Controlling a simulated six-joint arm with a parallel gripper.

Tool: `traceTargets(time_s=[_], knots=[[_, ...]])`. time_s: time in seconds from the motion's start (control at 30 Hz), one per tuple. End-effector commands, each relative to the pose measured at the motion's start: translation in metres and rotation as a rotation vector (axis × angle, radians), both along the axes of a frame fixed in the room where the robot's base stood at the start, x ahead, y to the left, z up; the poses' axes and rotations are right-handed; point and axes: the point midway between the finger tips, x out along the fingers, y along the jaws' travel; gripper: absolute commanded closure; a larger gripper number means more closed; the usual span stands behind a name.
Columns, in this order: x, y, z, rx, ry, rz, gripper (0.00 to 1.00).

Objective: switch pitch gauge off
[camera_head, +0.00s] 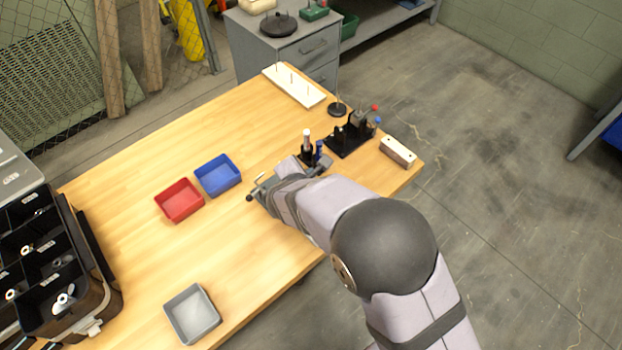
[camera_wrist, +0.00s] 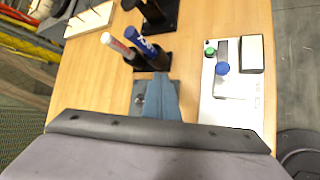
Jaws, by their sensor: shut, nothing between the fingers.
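A white flat device, which I take for the pitch gauge (camera_wrist: 207,98), lies near the table's edge at the right of the wrist view. It has a green button (camera_wrist: 209,50), a blue round knob (camera_wrist: 222,68) and a dark-framed pale square (camera_wrist: 251,54). I cannot read whether it is on. My gripper (camera_wrist: 160,82) is shut and empty, left of the device and apart from it. In the head view the device does not show; my arm seems to cover it.
A black holder with a white marker (camera_head: 307,138) and a blue marker (camera_wrist: 142,43) stands just beyond my gripper. A black stand (camera_head: 345,143) and a white block (camera_head: 397,152) are farther right. Red (camera_head: 180,201), blue (camera_head: 218,176) and grey (camera_head: 192,314) bins stand to the left.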

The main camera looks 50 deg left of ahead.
Motion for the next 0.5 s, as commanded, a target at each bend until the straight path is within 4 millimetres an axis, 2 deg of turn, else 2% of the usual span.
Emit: traceTargets(time_s=[0.17, 0.5], knots=[[0.0, 0.0, 0.006, 0.001, 0.0, 0.001, 1.0], [0.0, 0.0, 0.036, 0.001, 0.0, 0.0, 1.0]])
